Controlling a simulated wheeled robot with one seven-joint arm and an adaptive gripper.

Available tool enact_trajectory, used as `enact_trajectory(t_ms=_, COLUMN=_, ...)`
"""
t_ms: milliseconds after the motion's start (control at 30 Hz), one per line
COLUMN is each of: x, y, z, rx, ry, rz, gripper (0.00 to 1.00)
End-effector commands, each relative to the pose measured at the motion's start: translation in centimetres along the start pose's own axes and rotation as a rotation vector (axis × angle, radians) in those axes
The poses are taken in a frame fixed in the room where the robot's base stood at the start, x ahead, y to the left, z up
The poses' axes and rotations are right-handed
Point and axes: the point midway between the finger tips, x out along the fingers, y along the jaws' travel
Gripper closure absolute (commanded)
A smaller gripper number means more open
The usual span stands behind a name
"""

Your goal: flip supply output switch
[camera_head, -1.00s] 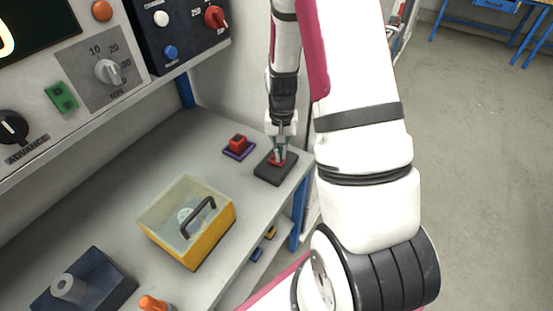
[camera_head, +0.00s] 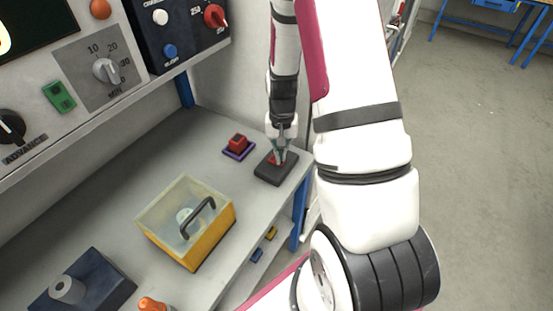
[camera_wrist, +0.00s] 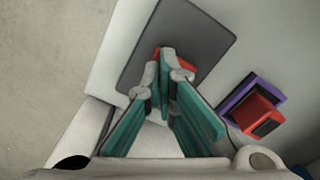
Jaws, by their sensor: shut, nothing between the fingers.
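A dark flat switch box (camera_head: 268,174) with a red rocker (camera_head: 272,160) on top lies near the right end of the grey bench. My gripper (camera_head: 280,157) points down over it, its fingertips at the red rocker. In the wrist view the teal-padded fingers (camera_wrist: 168,75) are together with nothing between them, and they hide most of the red rocker (camera_wrist: 184,63). The dark box (camera_wrist: 200,35) shows behind them. Whether the fingertips touch the rocker, and which way it is tilted, I cannot tell.
A red block on a purple base (camera_head: 238,146) sits left of the switch box. A yellow box with a clear lid and black handle (camera_head: 190,225) stands nearer. A dark blue block (camera_head: 95,280) and an orange knob (camera_head: 152,304) are at the front. A control panel (camera_head: 80,85) overhangs the bench.

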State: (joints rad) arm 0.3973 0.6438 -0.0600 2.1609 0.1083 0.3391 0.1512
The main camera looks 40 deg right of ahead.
Motion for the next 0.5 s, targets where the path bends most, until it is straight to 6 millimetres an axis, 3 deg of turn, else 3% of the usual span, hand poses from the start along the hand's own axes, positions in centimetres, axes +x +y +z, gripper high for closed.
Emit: enact_trajectory(t_ms=500, x=0.75, y=0.0, z=0.02, rx=0.0, ry=-0.001, rz=0.0, gripper=1.0)
